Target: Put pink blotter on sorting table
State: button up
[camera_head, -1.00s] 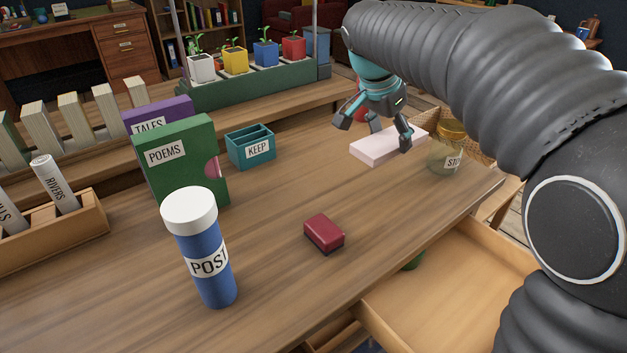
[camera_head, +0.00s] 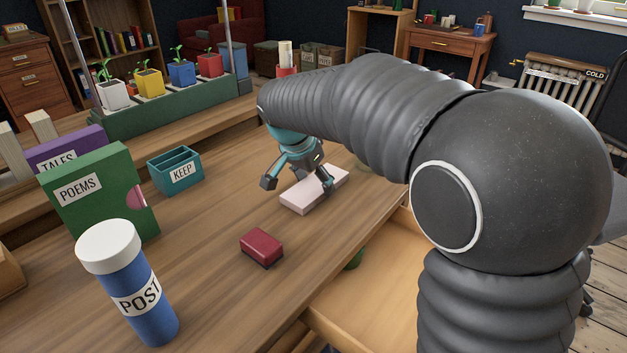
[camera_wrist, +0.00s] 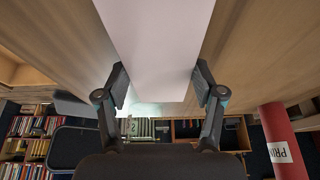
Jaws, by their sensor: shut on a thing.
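The pink blotter is a pale pink flat block (camera_head: 312,190) at the far right part of the wooden table in front of me. My gripper (camera_head: 298,186) reaches down over it with a finger on each side and is shut on it. In the wrist view the blotter (camera_wrist: 155,45) runs between the two fingers. I cannot tell whether it rests on the wood or is slightly lifted. No label shows which surface is the sorting table; a small wooden table (camera_head: 452,42) with several items stands at the back.
A dark red block (camera_head: 261,246), a blue POST tube (camera_head: 148,305), a green POEMS box (camera_head: 100,195) and a teal KEEP box (camera_head: 176,172) stand on the near table. An open drawer (camera_head: 350,310) sticks out at the front. A red cylinder (camera_wrist: 283,130) shows in the wrist view.

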jog(key=o, duration=1.2)
jog(key=shift+f, duration=0.1)
jog(key=shift+c, duration=0.2)
jog(key=v, duration=1.2)
jog(key=shift+p, duration=0.35)
jog(key=s+d+f+n+t+y, duration=0.1)
jog(key=s+d+f+n, duration=0.2)
jog(key=s+d, duration=0.7)
jog(key=s+d+f+n+t+y, duration=0.1)
jog(key=s+d+f+n, duration=0.3)
jog(key=s+d+f, duration=0.3)
jog(key=s+d, duration=0.3)
jog(key=s, duration=0.3)
jog(key=shift+s+n+y, duration=0.3)
jog(key=shift+y, duration=0.1)
jog(key=shift+c, duration=0.2)
